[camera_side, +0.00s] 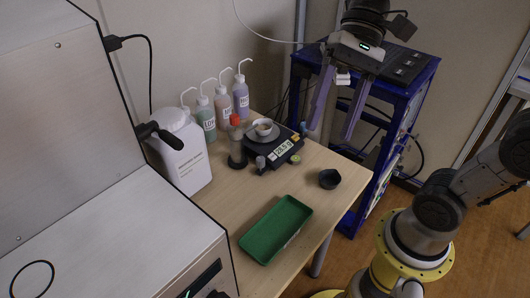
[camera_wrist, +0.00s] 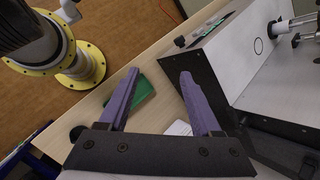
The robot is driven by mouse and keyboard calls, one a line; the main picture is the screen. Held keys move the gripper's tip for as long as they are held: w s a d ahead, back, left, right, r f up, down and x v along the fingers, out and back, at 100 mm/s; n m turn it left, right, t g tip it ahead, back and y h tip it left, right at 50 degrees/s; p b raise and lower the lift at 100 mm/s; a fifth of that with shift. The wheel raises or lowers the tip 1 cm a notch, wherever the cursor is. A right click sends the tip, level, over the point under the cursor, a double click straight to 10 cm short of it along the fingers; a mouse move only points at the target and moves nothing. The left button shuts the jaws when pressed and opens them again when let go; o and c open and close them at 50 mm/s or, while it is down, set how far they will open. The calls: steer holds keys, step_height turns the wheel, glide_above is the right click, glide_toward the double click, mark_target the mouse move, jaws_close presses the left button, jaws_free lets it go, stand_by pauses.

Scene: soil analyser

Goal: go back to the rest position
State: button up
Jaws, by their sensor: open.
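My gripper (camera_side: 336,108) is open and empty, with its two purple fingers pointing down. In the side view it hangs high at the upper right, in front of the blue frame rack and above the right back of the table. In the wrist view the two fingers (camera_wrist: 158,75) are spread wide apart, with nothing between them. The wooden table (camera_side: 225,205) lies below and shows between the fingers.
A green tray (camera_side: 243,240) and a black cup (camera_side: 329,179) stand on the table. A scale (camera_side: 282,152) bears a small bowl (camera_side: 263,126). Several wash bottles (camera_side: 222,108), a white canister (camera_side: 185,160) and the large analyser (camera_side: 150,235) stand left. The blue rack (camera_side: 398,105) is close behind my gripper.

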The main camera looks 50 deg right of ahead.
steer(key=s+d+f+n+t+h, duration=0.4)
steer(key=d+f+n+t+h, duration=0.3)
steer(key=d, duration=0.3)
steer(key=shift+d, duration=0.25)
stand_by(0.3)
